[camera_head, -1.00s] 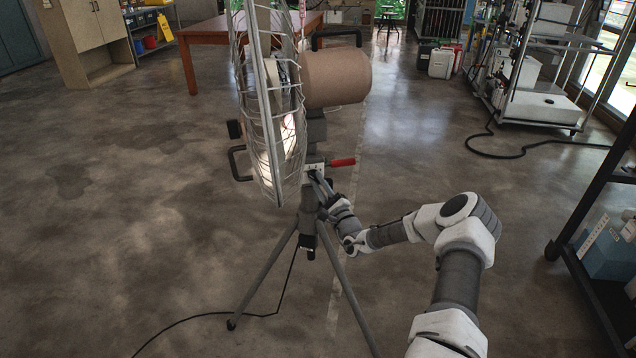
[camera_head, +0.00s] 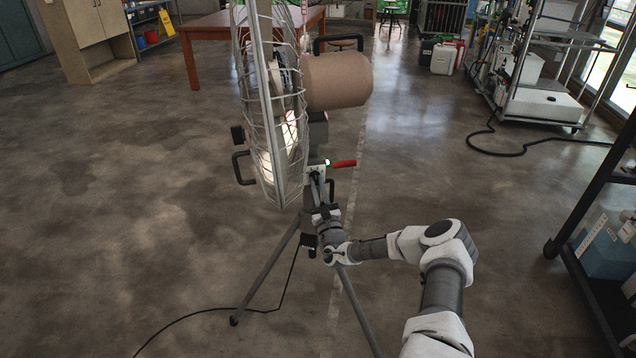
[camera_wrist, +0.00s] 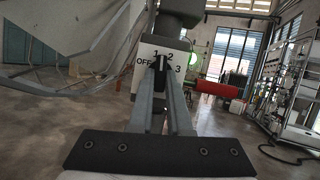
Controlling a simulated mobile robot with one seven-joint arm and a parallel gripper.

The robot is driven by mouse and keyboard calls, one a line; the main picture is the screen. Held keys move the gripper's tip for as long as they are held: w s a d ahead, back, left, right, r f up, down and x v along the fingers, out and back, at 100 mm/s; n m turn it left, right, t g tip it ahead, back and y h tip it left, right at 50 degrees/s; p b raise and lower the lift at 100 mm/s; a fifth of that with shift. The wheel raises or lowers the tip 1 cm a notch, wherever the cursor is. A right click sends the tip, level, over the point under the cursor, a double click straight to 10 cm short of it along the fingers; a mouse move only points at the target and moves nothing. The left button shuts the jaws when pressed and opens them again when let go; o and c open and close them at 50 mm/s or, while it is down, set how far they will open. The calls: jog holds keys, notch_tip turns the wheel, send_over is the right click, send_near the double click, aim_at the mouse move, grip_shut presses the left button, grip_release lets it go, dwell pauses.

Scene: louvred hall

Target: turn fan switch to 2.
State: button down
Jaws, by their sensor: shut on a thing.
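The fan (camera_head: 268,100) stands on a tripod, its wire cage turned to the left and its brown motor housing (camera_head: 337,80) to the right. Its white switch plate (camera_head: 315,170) is below the motor. In the wrist view the plate (camera_wrist: 146,50) reads OFF, 1, 2 and 3 around a dark switch knob (camera_wrist: 160,62). My gripper (camera_head: 319,182) reaches the plate from the near side. In the wrist view its two fingers (camera_wrist: 160,78) are shut on the knob and hide much of it. I cannot tell exactly which mark the knob points at.
A red handle (camera_head: 343,163) sticks out right of the plate, with a green light (camera_head: 327,161) beside it. Tripod legs (camera_head: 266,273) and a black cable (camera_head: 215,314) spread below. A dark rack (camera_head: 595,185) stands at the right. The floor on the left is clear.

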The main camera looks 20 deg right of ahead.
jog(key=shift+f+m+h, duration=0.1)
jog(key=shift+m+h, duration=0.2)
jog(key=shift+m, duration=0.7)
jog(key=c, duration=1.1)
grip_release()
jog(key=shift+c, duration=0.2)
jog(key=p+v, duration=0.2)
jog(key=v, duration=1.5)
jog(key=shift+s, duration=0.25)
jog(key=shift+a, duration=0.15)
